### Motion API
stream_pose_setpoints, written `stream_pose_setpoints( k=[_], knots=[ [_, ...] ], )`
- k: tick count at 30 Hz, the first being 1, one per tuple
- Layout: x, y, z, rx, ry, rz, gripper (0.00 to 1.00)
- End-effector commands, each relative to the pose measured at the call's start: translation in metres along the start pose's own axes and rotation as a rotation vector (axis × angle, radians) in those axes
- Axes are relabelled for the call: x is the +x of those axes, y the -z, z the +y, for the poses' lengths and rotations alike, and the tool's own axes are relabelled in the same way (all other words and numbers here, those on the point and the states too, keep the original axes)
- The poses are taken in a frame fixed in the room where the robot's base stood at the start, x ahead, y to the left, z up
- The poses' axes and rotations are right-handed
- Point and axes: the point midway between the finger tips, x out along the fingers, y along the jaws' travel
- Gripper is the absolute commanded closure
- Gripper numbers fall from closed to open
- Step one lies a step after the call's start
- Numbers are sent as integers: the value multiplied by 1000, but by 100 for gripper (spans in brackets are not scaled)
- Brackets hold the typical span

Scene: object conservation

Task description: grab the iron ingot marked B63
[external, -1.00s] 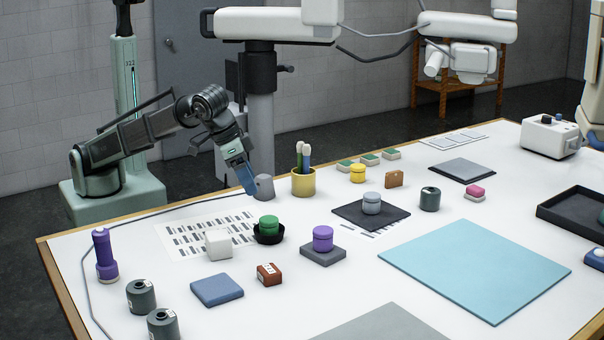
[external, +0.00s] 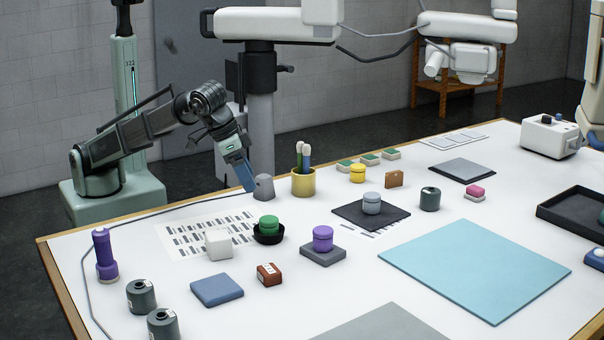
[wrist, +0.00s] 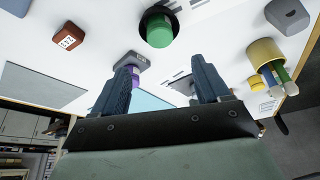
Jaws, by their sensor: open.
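No marking B63 can be read in either view. A small grey block (external: 264,188), which looks like an ingot, stands near the back edge of the table; it also shows at the top right of the wrist view (wrist: 288,17). A red-brown block (external: 269,274) with a pale label lies nearer the front; its label shows in the wrist view (wrist: 68,39) but is too small to read surely. My gripper (external: 249,187) points down just left of the grey block. In the wrist view my gripper (wrist: 164,62) has its two blue fingers apart, with nothing between them.
A yellow pen cup (external: 303,182) stands right of the grey block. A green jar in a black dish (external: 268,236), a white cube (external: 218,244) and a purple jar (external: 323,240) stand in front. A cable runs along the back left. A blue mat (external: 475,270) lies clear at right.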

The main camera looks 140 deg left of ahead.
Motion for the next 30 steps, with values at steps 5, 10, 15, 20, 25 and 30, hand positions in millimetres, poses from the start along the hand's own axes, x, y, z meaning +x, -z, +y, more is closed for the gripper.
stream_pose_setpoints(
  k=[5, 10, 15, 20, 25, 30],
  knots=[
    [0, 0, 0, 0, 0, 0, 24],
    [0, 0, 0, 0, 0, 0, 24],
    [0, 0, 0, 0, 0, 0, 20],
    [0, 0, 0, 0, 0, 0, 17],
    [-1, -4, 3, 6, -2, 0, 17],
    [-1, -23, 26, 45, -6, -8, 17]
  ],
)
